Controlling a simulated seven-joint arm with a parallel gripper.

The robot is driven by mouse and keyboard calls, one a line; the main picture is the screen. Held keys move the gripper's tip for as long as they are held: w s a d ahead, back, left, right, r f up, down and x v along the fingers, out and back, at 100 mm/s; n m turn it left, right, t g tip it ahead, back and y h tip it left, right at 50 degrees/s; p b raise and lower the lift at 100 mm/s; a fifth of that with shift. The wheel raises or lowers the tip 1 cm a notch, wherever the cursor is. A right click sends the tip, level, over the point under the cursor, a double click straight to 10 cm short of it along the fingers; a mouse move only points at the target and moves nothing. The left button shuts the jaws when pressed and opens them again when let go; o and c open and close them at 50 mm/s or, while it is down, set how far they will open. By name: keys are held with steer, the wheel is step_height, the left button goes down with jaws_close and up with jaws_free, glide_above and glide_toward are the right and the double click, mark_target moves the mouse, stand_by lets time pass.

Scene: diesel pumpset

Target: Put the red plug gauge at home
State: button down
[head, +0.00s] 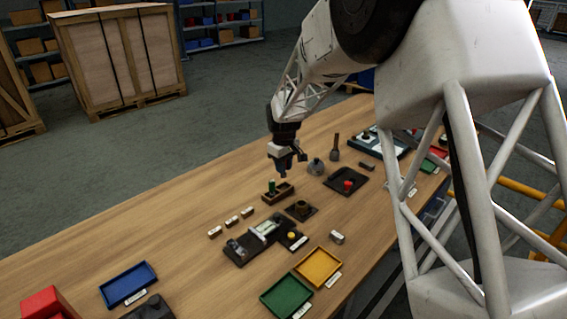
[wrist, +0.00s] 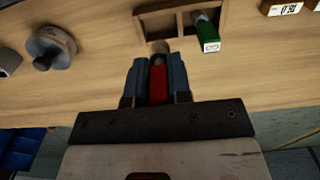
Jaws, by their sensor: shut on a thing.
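My gripper (head: 284,170) is over the table, just above a small wooden holder (head: 285,193). In the wrist view my gripper (wrist: 157,75) has its blue fingers shut on the red plug gauge (wrist: 158,82). The gauge's pale metal end (wrist: 159,47) points at the wooden holder (wrist: 172,9) and overlaps its near edge in the picture; I cannot tell whether they touch. The left compartment looks empty. The red gauge is not clear in the head view.
A dark tray with a red knob (head: 348,185) lies right of the holder. A grey round weight (head: 316,167) stands behind. A dark square block (head: 301,209) and a gauge fixture (head: 262,232) are in front.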

steer(key=shift+f, duration=2.85)
steer(key=shift+f, duration=0.35)
steer(key=c, duration=1)
jaws_free()
steer(key=shift+o, duration=0.2)
steer(key=shift+r, duration=0.15)
steer(key=shift+r, duration=3.35)
